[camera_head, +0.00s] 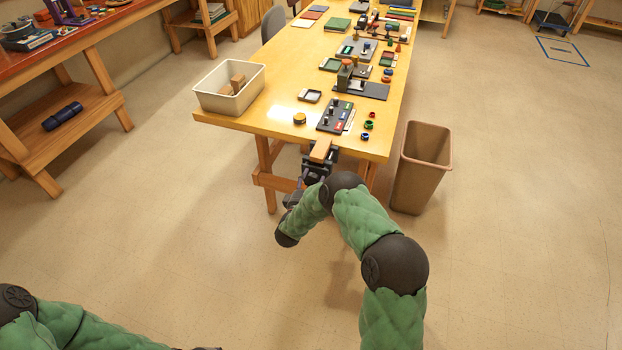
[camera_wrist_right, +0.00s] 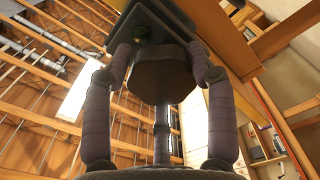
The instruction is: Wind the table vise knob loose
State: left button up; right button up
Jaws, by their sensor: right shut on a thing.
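The table vise (camera_head: 318,168) is clamped at the near edge of the yellow workbench, with a wooden block (camera_head: 321,148) in its jaws. My right gripper (camera_head: 300,188) is below and in front of the vise, mostly behind my own arm in the head view. A thin rod hangs below the knob. Only part of my left arm shows at the bottom left; its fingers are out of view.
The workbench (camera_head: 265,118) holds a white bin (camera_head: 230,88), a dark panel with knobs (camera_head: 335,115) and several small parts. A tan waste bin (camera_head: 422,168) stands right of the bench. A red-topped bench (camera_head: 85,28) is at the left. The floor between is clear.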

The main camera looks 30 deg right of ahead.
jog(key=n, duration=0.1)
jog(key=n+p, duration=0.1)
jog(key=n, duration=0.1)
jog(key=s+f+n, duration=0.1)
jog(key=shift+n+p, duration=0.3)
jog(key=shift+p, duration=0.05)
jog(key=shift+w+d+r+n+p, duration=0.1)
jog(key=shift+n+p, duration=0.2)
jog(key=shift+n, duration=0.7)
jog(key=shift+r+n+p, duration=0.1)
jog(key=shift+n+p, duration=0.2)
jog(key=shift+n, duration=0.7)
jog(key=shift+r, duration=0.1)
jog(key=o, duration=1.1)
jog(key=shift+o, duration=0.3)
jog(key=shift+d+r, duration=0.15)
jog(key=shift+r, duration=0.1)
jog(key=shift+w, duration=0.1)
